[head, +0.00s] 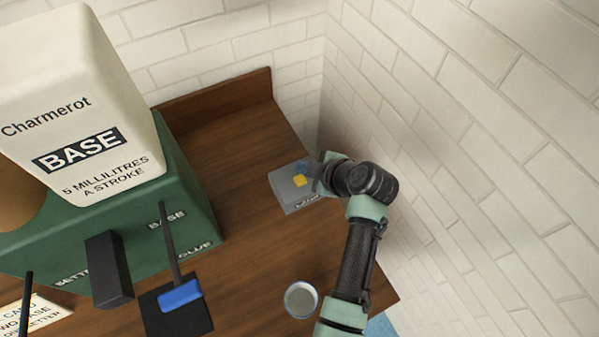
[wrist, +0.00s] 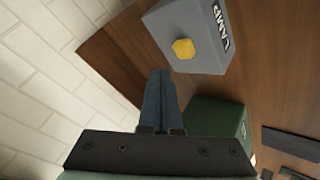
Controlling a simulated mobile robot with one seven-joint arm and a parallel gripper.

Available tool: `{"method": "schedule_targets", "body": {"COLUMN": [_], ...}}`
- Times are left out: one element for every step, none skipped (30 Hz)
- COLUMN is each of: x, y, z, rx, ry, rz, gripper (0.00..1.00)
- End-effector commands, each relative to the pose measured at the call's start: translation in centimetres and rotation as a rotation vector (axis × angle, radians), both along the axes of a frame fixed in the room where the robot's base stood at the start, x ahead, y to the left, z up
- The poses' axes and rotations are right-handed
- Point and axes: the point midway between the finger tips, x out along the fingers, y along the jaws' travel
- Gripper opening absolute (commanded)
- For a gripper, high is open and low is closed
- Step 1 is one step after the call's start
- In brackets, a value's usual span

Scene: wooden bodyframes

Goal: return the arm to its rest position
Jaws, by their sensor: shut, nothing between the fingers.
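My gripper (wrist: 161,98) is shut and empty in the wrist view, its two blue-grey fingers together. In the head view my gripper (head: 316,180) is at the right of the wooden bench, over or beside a grey box with a yellow button (head: 285,184). My arm partly hides the right side there. The same grey box (wrist: 196,62) shows at the top of the wrist view, lettered "LAMP", with the fingertips pointing just below it. I cannot tell whether the fingers touch it.
A green box (head: 190,180) carries a white "BASE" container (head: 105,110) at left. A blue-headed tool (head: 181,297) lies over a dark pad, beside a dark block (head: 108,270). A round metal cup (head: 300,299) stands near my arm. Brick walls close the back and right.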

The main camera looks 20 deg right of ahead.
Motion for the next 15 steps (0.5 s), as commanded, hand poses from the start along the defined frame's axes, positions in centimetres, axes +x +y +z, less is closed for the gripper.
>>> {"method": "schedule_targets", "body": {"x": [0.0, 0.0, 0.0, 0.0, 0.0, 0.0, 0.0, 0.0, 0.0, 0.0, 0.0, 0.0, 0.0, 0.0, 0.0], "y": [0.0, 0.0, 0.0, 0.0, 0.0, 0.0, 0.0, 0.0, 0.0, 0.0, 0.0, 0.0, 0.0, 0.0, 0.0], "z": [0.9, 1.2, 1.7, 1.9, 2.2, 2.4, 2.6, 2.6, 2.7, 2.6, 2.6, 2.6, 2.6, 2.6, 2.6], "rx": [-0.001, 0.000, 0.000, 0.000, 0.000, 0.000, 0.000, 0.000, 0.001, 0.001, 0.001, 0.001, 0.000, 0.000, 0.000], "ry": [-0.001, -0.002, -0.002, -0.002, -0.002, -0.001, -0.001, -0.001, 0.000, 0.000, 0.000, 0.000, -0.001, -0.001, -0.001], "rz": [0.000, -0.001, -0.001, -0.001, -0.001, -0.001, -0.001, -0.001, -0.001, -0.001, -0.001, -0.001, -0.001, -0.001, -0.001], "gripper": [0.00, 0.00, 0.00, 0.00, 0.00, 0.00, 0.00, 0.00, 0.00, 0.00, 0.00, 0.00, 0.00, 0.00, 0.00]}}
